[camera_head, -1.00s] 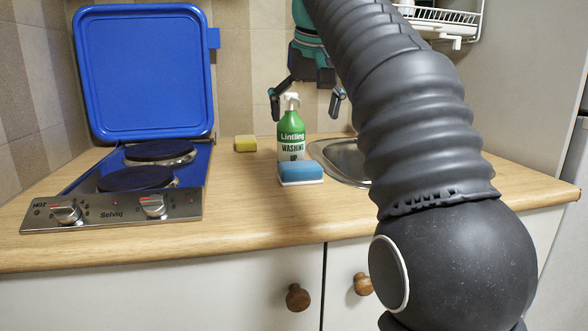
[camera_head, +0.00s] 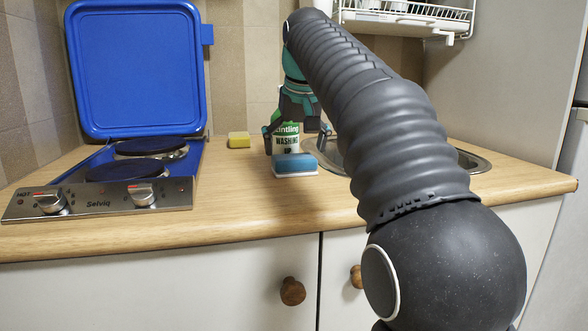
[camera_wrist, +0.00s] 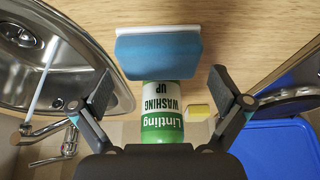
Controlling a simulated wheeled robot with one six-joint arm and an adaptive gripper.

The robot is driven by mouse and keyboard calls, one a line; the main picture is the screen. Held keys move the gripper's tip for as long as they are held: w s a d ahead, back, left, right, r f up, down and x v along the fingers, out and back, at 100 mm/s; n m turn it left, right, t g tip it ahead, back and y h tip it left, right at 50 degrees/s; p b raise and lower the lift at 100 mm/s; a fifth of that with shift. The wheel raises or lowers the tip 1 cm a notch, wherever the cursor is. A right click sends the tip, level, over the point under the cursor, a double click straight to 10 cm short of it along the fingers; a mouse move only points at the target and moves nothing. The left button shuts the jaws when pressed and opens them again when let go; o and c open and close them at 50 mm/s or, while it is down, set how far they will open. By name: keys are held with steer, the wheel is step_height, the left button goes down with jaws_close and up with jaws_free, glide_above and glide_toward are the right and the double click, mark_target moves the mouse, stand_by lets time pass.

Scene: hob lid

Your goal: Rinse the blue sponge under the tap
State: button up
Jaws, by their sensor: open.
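The blue sponge (camera_head: 295,164), with a white layer along its lower edge, lies on the worktop right in front of the green washing-up bottle (camera_head: 287,140). In the wrist view the sponge (camera_wrist: 158,52) is at the top centre, beyond my fingertips. My gripper (camera_head: 297,137) is open and low at the bottle, one finger to each side; in the wrist view it (camera_wrist: 165,92) holds nothing. The tap (camera_wrist: 50,130) is at the lower left of the wrist view, and a pale streak like running water goes from it into the steel sink (camera_wrist: 78,70). My arm hides most of the sink in the head view.
A yellow sponge (camera_head: 239,140) lies left of the bottle. The hob (camera_head: 125,175) with its blue lid (camera_head: 137,70) raised stands at the left. A white dish rack (camera_head: 405,20) hangs above right. The worktop (camera_head: 230,205) in front is clear.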

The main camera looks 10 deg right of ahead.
mark_target(295, 157)
steer(key=x, duration=0.3)
steer(key=shift+f+b, duration=0.15)
steer(key=shift+b, duration=0.2)
steer(key=c, duration=0.6)
steer(key=shift+r+p, duration=0.25)
steer(key=shift+p, duration=0.25)
